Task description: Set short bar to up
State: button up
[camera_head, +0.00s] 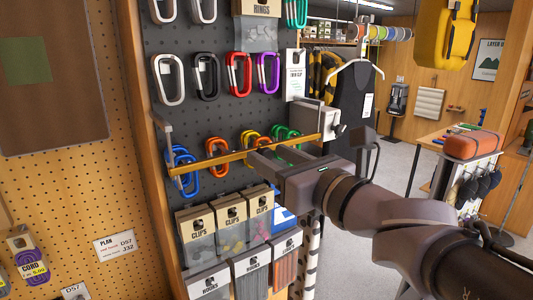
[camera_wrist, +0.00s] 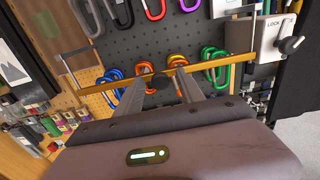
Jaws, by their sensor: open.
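A short wooden-coloured bar (camera_head: 225,158) runs across the front of the pegboard display, over the lower row of carabiners. A thin metal arm (camera_head: 167,145) rises from its left end, and another stands at its right end. The bar also crosses the wrist view (camera_wrist: 220,66), tilted in the picture. My gripper (camera_head: 252,149) is open, with its fingers reaching to the bar near its middle-right. In the wrist view my gripper's fingertips (camera_wrist: 161,75) sit apart at the bar; I cannot tell whether they touch it. A dark round piece shows between the fingers.
A grey box (camera_head: 317,122) with a dark knob is at the bar's right end. Blue carabiners (camera_head: 181,170) and others hang behind the bar. Clip packets (camera_head: 231,222) hang below it. A black vest (camera_head: 356,105) hangs to the right, with open floor beyond.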

jog(key=shift+s, duration=0.25)
grip_shut()
dwell(1.1)
